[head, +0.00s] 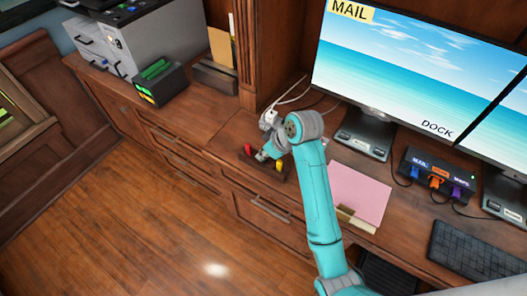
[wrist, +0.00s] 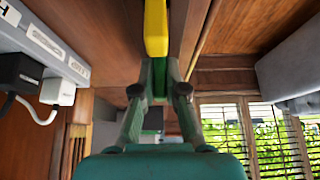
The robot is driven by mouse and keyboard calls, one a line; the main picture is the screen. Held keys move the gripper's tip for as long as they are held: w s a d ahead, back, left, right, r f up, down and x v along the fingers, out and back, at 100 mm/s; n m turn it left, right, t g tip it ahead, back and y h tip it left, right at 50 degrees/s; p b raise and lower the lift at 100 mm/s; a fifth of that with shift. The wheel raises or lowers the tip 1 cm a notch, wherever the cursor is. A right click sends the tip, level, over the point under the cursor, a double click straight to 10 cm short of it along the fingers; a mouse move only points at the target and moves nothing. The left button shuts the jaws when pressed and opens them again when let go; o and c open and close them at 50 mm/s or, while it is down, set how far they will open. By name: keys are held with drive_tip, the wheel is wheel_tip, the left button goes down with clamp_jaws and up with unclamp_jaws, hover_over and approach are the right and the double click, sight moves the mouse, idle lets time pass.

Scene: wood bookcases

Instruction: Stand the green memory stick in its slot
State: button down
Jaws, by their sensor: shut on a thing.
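My gripper (head: 264,155) is low over a small dark slotted holder (head: 262,168) on the desk's left part. In the wrist view its fingers (wrist: 159,78) are shut on a narrow green piece, which looks like the green memory stick (wrist: 159,72); little of it shows. A red stick (head: 249,149) stands at the holder's left and a yellow stick (head: 279,166) at its right. The yellow stick shows large just beyond the fingertips in the wrist view (wrist: 155,27). The slot under the gripper is hidden, so I cannot tell whether the green stick is in it.
A white power strip with plugs (wrist: 48,75) and its cables lie close beside the gripper. A pink sheet (head: 358,192), monitors (head: 400,70), a hub (head: 437,175) and a keyboard (head: 474,250) are to the right. A dark box with green and yellow items (head: 160,84) stands left.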

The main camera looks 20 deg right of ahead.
drive_tip(key=shift+f, duration=0.5)
drive_tip(key=c, duration=1.1)
unclamp_jaws()
drive_tip(key=shift+c, duration=0.2)
drive_tip(key=v, duration=0.7)
drive_tip(key=shift+s+r, duration=0.1)
drive_tip(key=shift+r, duration=0.1)
